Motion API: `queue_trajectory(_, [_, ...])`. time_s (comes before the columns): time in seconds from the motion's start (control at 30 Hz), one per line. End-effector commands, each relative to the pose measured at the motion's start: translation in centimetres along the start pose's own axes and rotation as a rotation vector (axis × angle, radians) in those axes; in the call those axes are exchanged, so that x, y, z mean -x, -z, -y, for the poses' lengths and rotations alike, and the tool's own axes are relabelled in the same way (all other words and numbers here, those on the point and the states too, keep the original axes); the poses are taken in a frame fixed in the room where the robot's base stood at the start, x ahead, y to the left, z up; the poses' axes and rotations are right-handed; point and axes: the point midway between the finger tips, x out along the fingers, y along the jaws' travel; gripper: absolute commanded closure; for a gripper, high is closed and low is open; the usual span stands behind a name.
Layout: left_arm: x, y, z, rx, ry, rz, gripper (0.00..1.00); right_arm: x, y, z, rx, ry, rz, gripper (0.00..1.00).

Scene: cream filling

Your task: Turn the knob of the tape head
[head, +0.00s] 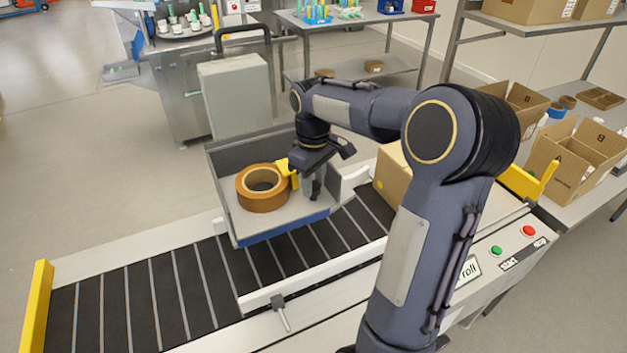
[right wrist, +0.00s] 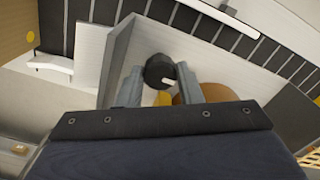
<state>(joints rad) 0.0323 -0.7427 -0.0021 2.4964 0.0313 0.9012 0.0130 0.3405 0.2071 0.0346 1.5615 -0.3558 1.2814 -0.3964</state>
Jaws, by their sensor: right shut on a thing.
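The tape head is the grey open box unit (head: 222,160) set over the conveyor, with a brown tape roll (head: 248,200) inside it. A yellow part (head: 293,178) sits just right of the roll. My right gripper (head: 313,190) points down into the unit beside the yellow part. In the right wrist view its two grey fingers (right wrist: 160,88) stand either side of a round black knob (right wrist: 160,68), shut on it. The roll's edge (right wrist: 186,93) shows beside one finger. The knob is hidden behind my gripper in the head view. My left gripper is not in view.
The black roller conveyor (head: 140,295) runs under the unit. A cardboard box (head: 393,172) stands right of it, partly behind my right arm. A crank handle (head: 281,312) sticks out at the front rail. Green and red buttons (head: 512,240) are at the right.

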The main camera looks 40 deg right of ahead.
Motion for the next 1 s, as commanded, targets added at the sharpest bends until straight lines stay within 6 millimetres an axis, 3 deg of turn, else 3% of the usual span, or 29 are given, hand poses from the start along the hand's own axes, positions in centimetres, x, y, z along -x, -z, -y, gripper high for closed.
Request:
queue_trajectory(0.07, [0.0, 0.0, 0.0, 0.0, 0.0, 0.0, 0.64, 0.1, 0.0, -0.1, -0.003, -0.001, -0.002, 0.91])
queue_trajectory(0.1, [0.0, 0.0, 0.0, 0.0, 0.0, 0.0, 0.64, 0.1, 0.0, -0.1, -0.003, -0.001, -0.002, 0.66])
queue_trajectory(0.17, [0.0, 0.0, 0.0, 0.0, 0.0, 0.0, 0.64, 0.1, 0.0, -0.1, -0.002, -0.001, -0.002, 0.59])
queue_trajectory(0.53, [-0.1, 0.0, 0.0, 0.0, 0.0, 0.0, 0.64, 0.7, 0.1, 0.0, 0.0, -0.001, -0.003, 0.59])
queue_trajectory(0.8, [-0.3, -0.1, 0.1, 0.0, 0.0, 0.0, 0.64, 5.2, 0.1, -0.1, -0.001, -0.003, -0.006, 0.59])
queue_trajectory(1.0, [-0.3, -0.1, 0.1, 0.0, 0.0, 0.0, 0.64, 7.5, 0.0, -0.1, -0.001, -0.001, -0.003, 0.59])
